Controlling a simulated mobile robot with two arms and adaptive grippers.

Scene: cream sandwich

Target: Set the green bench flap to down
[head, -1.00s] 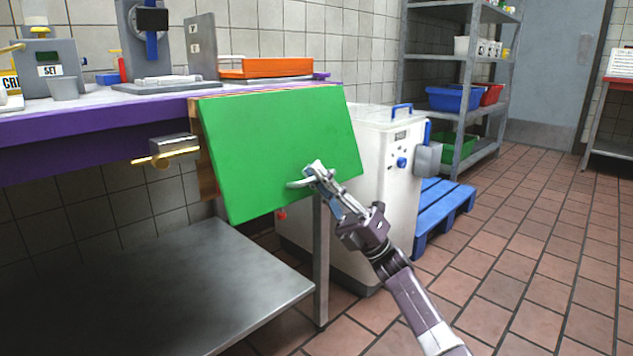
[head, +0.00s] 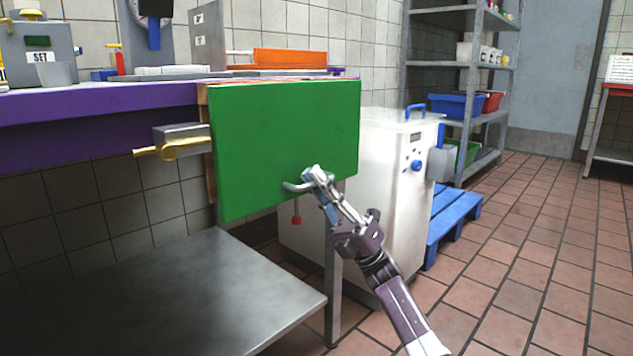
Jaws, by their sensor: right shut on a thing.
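The green bench flap (head: 285,140) hangs from the end of the purple-edged bench in the head view. Its broad green face looks close to vertical. A pale handle (head: 295,186) sits near its lower edge. My right gripper (head: 318,178) is shut on this handle, with its arm coming up from the lower right. A brass lever (head: 165,148) on a grey block sticks out under the bench edge, left of the flap. A small red knob (head: 296,219) hangs just below the flap. My left gripper is not in view.
The bench top (head: 95,94) carries a grey machine, a cup and an orange tray (head: 290,58). A steel lower shelf (head: 190,290) lies below. A white machine (head: 385,180) and a blue pallet (head: 450,222) stand behind the flap. Tiled floor (head: 540,260) is clear at right.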

